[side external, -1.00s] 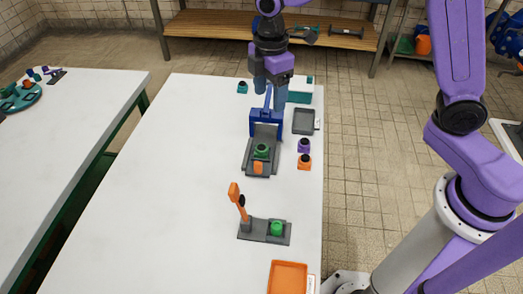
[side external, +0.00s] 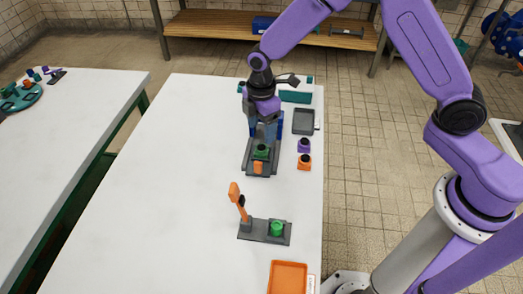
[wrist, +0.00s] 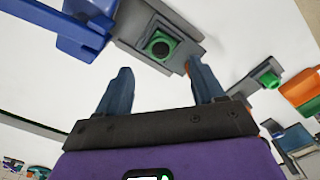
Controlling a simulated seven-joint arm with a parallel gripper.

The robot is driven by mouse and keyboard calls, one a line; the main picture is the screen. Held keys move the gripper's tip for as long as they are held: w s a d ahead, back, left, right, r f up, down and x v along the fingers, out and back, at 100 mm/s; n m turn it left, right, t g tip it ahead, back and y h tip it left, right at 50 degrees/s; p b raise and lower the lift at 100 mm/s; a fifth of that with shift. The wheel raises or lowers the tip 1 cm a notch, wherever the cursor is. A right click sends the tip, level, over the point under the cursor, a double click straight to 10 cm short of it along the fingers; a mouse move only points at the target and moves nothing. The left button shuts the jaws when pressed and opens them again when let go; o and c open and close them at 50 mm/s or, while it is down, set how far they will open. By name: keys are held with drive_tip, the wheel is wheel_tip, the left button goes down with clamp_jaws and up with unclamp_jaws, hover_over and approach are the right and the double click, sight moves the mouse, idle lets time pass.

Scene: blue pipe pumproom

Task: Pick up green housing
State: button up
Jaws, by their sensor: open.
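A green housing (side external: 261,152) with a dark centre sits on the grey fixture (side external: 249,163) with the blue frame (side external: 280,124). The wrist view shows this housing (wrist: 161,46) from above, with a round dark opening. My gripper (side external: 263,130) is open and empty, its fingers pointing down near the blue frame, just behind the housing in the side view. In the wrist view my gripper (wrist: 160,66) has its two fingers apart, with the housing beyond the gap between the tips. My gripper hides much of the blue frame.
A second grey fixture (side external: 249,236) with an orange lever (side external: 234,191) holds a brighter green part (side external: 277,229). Purple (side external: 303,147) and orange (side external: 304,162) parts stand right of the first fixture. A grey tray (side external: 303,121) and an orange tray (side external: 288,277) lie nearby. The table's left side is clear.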

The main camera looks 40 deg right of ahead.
sight(261, 147)
drive_tip(key=shift+f, duration=2.9)
clamp_jaws()
